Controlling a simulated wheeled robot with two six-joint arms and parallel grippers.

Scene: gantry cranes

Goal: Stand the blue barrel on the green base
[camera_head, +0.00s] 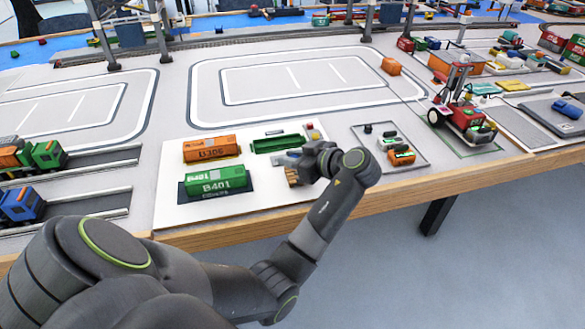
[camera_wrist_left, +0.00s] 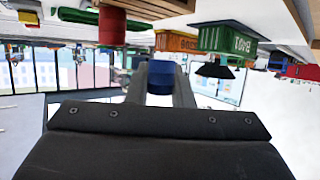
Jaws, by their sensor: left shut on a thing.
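The blue barrel (camera_wrist_left: 160,78) is between the fingers of my left gripper (camera_wrist_left: 160,85) in the left wrist view, and the gripper is shut on it. In the head view my left gripper (camera_head: 299,161) is low over the white board, and the barrel cannot be made out clearly there. A long green tray-like piece (camera_head: 277,143) lies just behind the gripper; it may be the green base, but I cannot tell for sure. My right gripper is not in view.
An orange container (camera_head: 210,149) and a green container (camera_head: 215,179) stand left of the gripper on the white board (camera_head: 185,214). A small wooden pallet (camera_head: 292,178) is close to the gripper. A red barrel (camera_wrist_left: 112,26) shows in the left wrist view. A red vehicle (camera_head: 464,117) stands at right.

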